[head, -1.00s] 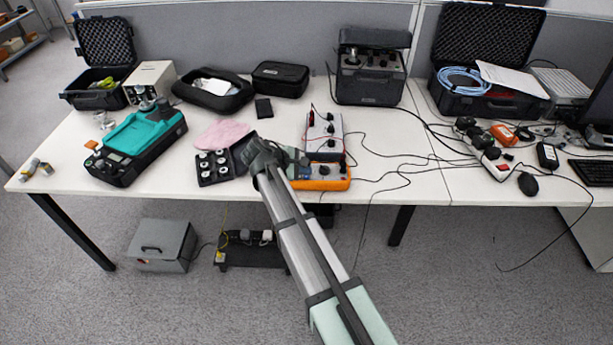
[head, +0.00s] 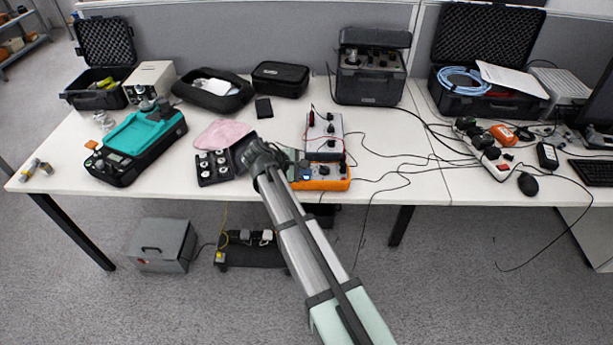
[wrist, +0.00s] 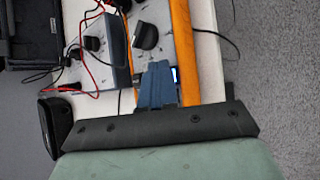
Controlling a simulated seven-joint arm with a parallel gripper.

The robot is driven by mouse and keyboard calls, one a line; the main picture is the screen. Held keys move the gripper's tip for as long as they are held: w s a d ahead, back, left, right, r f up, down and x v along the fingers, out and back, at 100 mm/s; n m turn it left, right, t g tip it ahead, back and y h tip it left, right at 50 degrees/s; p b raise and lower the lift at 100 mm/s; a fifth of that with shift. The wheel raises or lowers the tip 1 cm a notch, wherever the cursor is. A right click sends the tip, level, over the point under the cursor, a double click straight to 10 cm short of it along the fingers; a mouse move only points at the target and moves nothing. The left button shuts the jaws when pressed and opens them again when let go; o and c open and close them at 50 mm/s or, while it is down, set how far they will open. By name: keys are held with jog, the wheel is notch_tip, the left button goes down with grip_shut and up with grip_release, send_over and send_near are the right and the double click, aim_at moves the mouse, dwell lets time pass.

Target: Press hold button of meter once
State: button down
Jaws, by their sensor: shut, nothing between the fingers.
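The meter (head: 322,184) has an orange case and lies at the front edge of the white table, its left part partly behind my wrist in the head view. In the wrist view the meter (wrist: 182,45) shows its orange side, grey face and a dark dial (wrist: 145,36). My gripper (wrist: 157,68) is shut and empty, its blue-grey fingers over the meter's face beside a small lit patch of the display. The fingers cover part of the face, so I cannot make out the hold button or tell whether the tips touch. The fingers are not clear in the head view.
A grey box with knobs (head: 324,132) and red and black leads stands just behind the meter. A black tray of round weights (head: 214,167) and a pink cloth (head: 222,133) lie to the left. Loose black cables cross the table to the right.

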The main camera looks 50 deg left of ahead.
aim_at(304, 178)
jog(key=shift+r, duration=0.75)
jog(key=shift+r, duration=0.15)
jog(key=shift+r, duration=2.4)
